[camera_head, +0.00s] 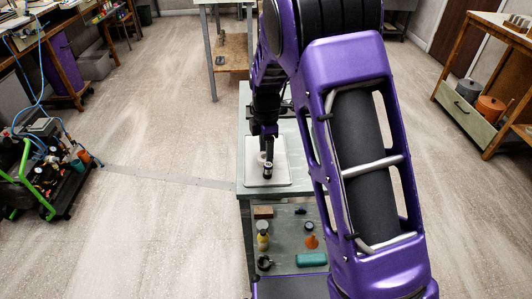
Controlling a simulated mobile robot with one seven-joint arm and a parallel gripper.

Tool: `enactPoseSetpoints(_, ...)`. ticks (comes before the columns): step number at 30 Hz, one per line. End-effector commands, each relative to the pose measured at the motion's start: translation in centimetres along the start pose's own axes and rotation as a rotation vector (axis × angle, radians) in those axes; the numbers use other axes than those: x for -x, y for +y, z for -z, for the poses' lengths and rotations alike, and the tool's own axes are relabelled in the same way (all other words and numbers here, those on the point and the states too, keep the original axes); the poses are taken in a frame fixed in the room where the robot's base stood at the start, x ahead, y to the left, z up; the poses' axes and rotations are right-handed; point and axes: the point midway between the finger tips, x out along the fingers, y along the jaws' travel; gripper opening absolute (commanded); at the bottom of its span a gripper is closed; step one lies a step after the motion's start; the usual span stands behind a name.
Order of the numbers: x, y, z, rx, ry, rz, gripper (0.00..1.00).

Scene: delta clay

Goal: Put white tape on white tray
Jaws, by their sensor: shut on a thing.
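The white tray (281,181) lies on the grey-green table in the middle of the view, partly hidden by my arm. My gripper (267,169) points down over the tray, near its middle. It is shut on a small pale thing, which looks like the white tape (262,156), at the left side of the fingers. The tape is small and partly covered by the dark gripper. I cannot tell whether it touches the tray.
The table (243,150) has a lower shelf (288,240) with several small items, including an orange cone (311,242) and a teal case (311,259). A green-framed machine (45,175) stands at the left. A wooden bench (490,85) stands at the right. The floor between is clear.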

Motion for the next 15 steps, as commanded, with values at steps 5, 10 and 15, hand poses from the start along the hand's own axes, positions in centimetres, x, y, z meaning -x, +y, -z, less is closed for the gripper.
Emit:
enactPoseSetpoints(5, 0.09, 0.02, 0.01, 0.0, 0.0, -0.001, 0.05)
enactPoseSetpoints(10, -0.19, 0.02, 0.02, 0.0, 0.0, -0.001, 0.64)
enactPoseSetpoints(15, -0.18, 0.01, 0.02, 0.0, 0.0, 0.0, 0.69)
